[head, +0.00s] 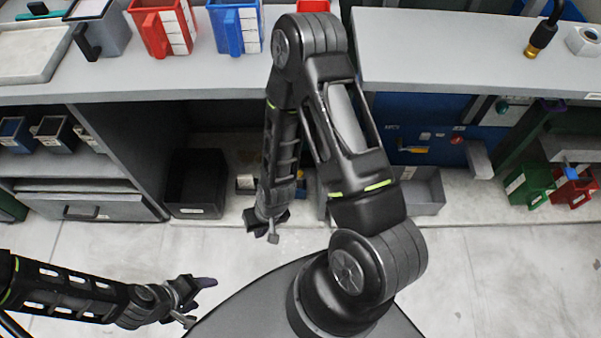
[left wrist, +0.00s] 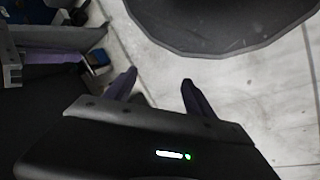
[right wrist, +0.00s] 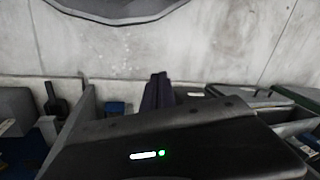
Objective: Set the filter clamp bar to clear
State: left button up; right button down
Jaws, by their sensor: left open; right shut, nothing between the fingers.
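A blue panel (head: 440,120) under the right counter carries a yellow-orange lever (head: 413,150), a red knob and small labels. The labels are too small to read, and I cannot tell whether this lever is the filter clamp bar or where it is set. My left gripper (head: 195,300) is open and empty over the floor at the lower left, far from the panel; its spread fingers show in the left wrist view (left wrist: 158,82). My right gripper (head: 268,234) hangs in front of the lower shelf, left of the panel. Its fingers are together and empty in the right wrist view (right wrist: 157,92).
Red (head: 163,28) and blue (head: 236,28) bins stand on the left counter. A black bin (head: 196,182) and a grey bin (head: 425,192) sit low below the counters. Green (head: 530,187) and red (head: 574,188) bins are at the right. The floor (head: 500,270) at lower right is clear.

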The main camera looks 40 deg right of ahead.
jog(key=w+d+f+m+t+h+b, duration=0.1)
jog(key=w+d+f+m+h+b, duration=0.2)
jog(key=w+d+f+b, duration=1.15)
pick_arm(q)
notch_tip(320, 180, down, 20)
jog(key=w+a+b, duration=0.1)
jog(key=b, duration=0.2)
jog(key=shift+f, duration=0.25)
pick_arm(e)
jog(key=w+d+r+m+h, duration=0.1)
jog(key=w+d, duration=0.2)
jog(key=d, duration=0.5)
jog(key=w+d+r+m+h, duration=0.1)
jog(key=w+d+m, duration=0.1)
jog(key=d, duration=0.5)
jog(key=shift+w+d+h, duration=0.3)
jog(key=shift+w+d, duration=0.1)
jog(key=shift+w, duration=0.5)
pick_arm(q)
jog(key=shift+w, duration=0.1)
jog(key=shift+t, duration=0.3)
jog(key=shift+w+a+f+b, duration=0.1)
jog(key=shift+w+f+b, duration=0.15)
jog(key=shift+f+b, duration=1)
jog(key=shift+w+a+f+b, duration=0.1)
jog(key=shift+w+f+b, duration=0.1)
jog(key=shift+f+b, duration=1)
pick_arm(e)
notch_tip(320, 180, down, 10)
jog(key=shift+s+a, duration=0.2)
